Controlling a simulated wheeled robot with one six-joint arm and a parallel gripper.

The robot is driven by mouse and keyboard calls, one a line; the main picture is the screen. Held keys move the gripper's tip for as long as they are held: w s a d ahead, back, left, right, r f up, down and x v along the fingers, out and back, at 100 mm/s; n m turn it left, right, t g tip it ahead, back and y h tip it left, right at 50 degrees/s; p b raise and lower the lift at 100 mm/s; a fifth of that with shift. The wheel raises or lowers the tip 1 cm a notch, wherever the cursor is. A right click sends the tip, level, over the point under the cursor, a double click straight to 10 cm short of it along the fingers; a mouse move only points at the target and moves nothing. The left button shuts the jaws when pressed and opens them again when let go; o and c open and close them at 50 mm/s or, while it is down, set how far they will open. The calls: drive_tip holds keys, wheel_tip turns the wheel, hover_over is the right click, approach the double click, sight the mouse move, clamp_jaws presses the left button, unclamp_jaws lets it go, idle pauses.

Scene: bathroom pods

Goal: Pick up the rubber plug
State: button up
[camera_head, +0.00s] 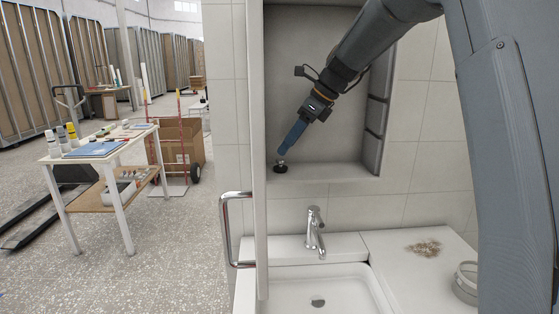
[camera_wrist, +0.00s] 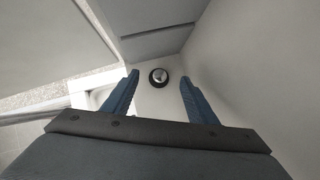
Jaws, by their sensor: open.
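The rubber plug (camera_head: 281,168) is a small black disc with a shiny metal top. It sits on the floor of the wall niche, near its left front. In the wrist view the plug (camera_wrist: 158,76) lies beyond the fingertips, roughly midway between them. My gripper (camera_head: 284,155) has blue fingers and reaches down into the niche from the upper right, its tips just above the plug. In the wrist view my gripper (camera_wrist: 159,78) is open, with its two fingers apart and nothing between them. Whether the fingertips touch the plug cannot be told.
The niche (camera_head: 335,172) has side walls close to my gripper. A cabinet door edge with a chrome handle (camera_head: 224,228) stands at its left. Below are a tap (camera_head: 315,228), a basin (camera_head: 345,275), a brownish patch (camera_head: 424,248) and a round container (camera_head: 465,284) on the counter.

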sight(281, 159)
drive_tip(key=shift+d+f+p+x, duration=0.15)
drive_tip(key=shift+p+x, duration=0.6)
drive_tip(key=shift+x, duration=0.9)
drive_tip(key=shift+d+f+p+x, duration=0.15)
drive_tip(key=shift+p+x, duration=0.6)
drive_tip(key=shift+x, duration=0.9)
drive_tip(key=shift+d+r, duration=0.1)
drive_tip(key=c, duration=1.1)
